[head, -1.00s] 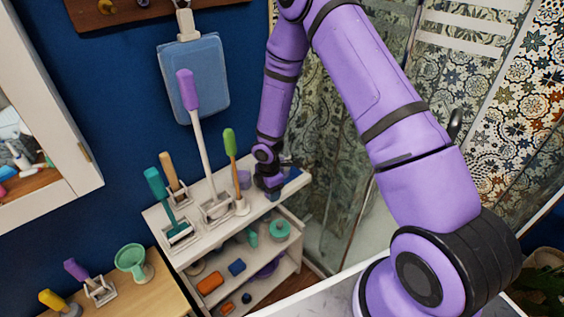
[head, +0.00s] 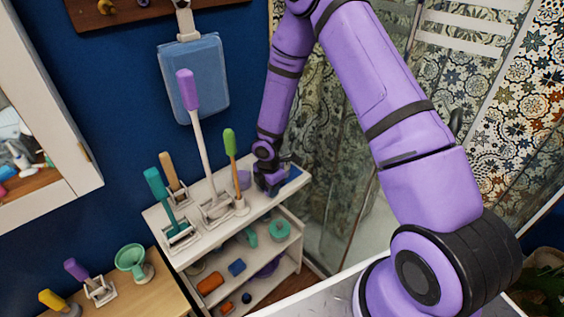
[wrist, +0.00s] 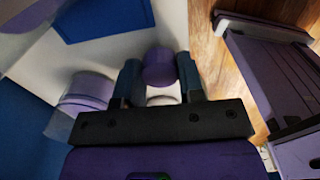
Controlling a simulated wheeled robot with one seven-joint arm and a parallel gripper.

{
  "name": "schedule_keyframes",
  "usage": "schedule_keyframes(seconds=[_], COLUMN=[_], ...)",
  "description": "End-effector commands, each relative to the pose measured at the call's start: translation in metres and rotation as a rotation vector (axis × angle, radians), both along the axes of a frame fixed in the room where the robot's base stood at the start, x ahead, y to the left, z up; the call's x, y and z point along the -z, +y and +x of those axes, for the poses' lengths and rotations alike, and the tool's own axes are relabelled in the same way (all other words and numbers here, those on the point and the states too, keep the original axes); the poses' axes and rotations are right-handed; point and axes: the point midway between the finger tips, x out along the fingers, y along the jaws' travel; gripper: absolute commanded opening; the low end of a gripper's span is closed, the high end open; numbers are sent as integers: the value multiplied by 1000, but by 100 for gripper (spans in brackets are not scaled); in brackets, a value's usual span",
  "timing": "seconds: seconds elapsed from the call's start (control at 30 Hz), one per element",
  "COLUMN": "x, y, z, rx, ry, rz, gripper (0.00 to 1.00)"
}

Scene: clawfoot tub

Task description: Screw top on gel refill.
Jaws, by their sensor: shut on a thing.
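A small purple round piece (wrist: 159,67), which looks like a top, sits between the two dark fingers of my gripper (wrist: 157,78) in the wrist view. The gripper is shut on it. A pale patch shows just behind the fingers, and I cannot tell whether it is the gel refill. A wider purple-lidded container (wrist: 88,90) with a paler lower part stands to the left, apart from the fingers. The held piece is hidden there.
Upright brushes in holders, such as the green-handled one (head: 230,145), stand left of my gripper. A blue flat item (head: 293,174) lies to its right. Lower shelves hold several small items. A patterned glass screen (head: 335,150) rises behind on the right.

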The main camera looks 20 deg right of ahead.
Motion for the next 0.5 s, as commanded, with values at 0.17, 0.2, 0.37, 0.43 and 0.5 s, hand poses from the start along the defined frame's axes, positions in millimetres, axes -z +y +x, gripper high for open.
schedule_keyframes(seconds=[0.17,0.2,0.37,0.43,0.5], x=[-10,-12,-20,-23,-27], y=[0,0,0,0,0], z=[0,0,0,0,0], rx=[1,1,1,1,1], ry=[-1,-1,-1,-1,-2], rz=[1,1,0,0,2], gripper=[15,15,15,15,15])
